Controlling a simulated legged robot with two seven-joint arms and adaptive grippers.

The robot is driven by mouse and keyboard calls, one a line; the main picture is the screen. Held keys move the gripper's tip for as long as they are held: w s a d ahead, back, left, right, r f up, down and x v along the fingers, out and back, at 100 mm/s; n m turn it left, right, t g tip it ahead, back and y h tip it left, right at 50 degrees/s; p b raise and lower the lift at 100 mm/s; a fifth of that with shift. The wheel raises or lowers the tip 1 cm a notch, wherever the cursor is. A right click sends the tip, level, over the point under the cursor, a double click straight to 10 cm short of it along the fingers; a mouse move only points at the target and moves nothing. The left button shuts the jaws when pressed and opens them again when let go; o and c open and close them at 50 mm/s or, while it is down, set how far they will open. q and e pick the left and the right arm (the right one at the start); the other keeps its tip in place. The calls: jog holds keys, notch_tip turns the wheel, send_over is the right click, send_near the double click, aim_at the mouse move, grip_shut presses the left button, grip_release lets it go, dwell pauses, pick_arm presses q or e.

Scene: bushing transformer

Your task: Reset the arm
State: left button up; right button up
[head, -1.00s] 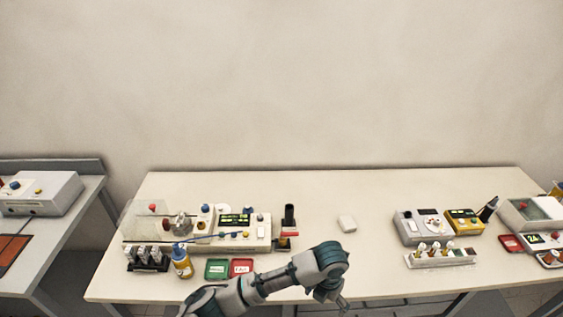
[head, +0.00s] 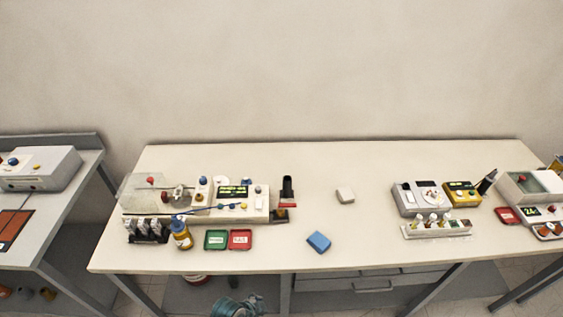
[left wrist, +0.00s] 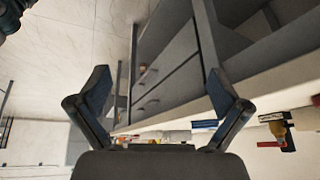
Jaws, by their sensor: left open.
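My left gripper (left wrist: 158,95) shows in the left wrist view with its two dark fingers spread wide and nothing between them. It is in front of the table's underside and drawers, apart from them. My right gripper is in neither view.
The long table (head: 370,240) carries a tester (head: 240,205) at left, green (head: 216,240) and red (head: 241,240) trays, a blue block (head: 318,241), a white block (head: 345,195), and a grey device (head: 407,200) at right. Drawers (head: 365,282) sit below. The middle is mostly clear.

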pick_arm(q)
jog(key=s+a+f+n+y, duration=0.1)
jog(key=s+a+n+y, duration=0.1)
jog(key=s+a+n, duration=0.45)
jog(key=s+a+f+n+y, duration=0.2)
jog(key=s+a+n, duration=0.15)
jog(key=a, duration=0.55)
notch_tip(320, 180, down, 24)
jog(key=s+a+f+g, duration=0.2)
jog(key=s+a+f, duration=0.1)
jog(key=s+f, duration=1.5)
jog(key=shift+s+a+y, duration=0.15)
jog(key=shift+s+y, duration=0.15)
jog(key=shift+s, duration=0.1)
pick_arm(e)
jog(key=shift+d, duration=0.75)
pick_arm(q)
jog(key=shift+a, duration=0.1)
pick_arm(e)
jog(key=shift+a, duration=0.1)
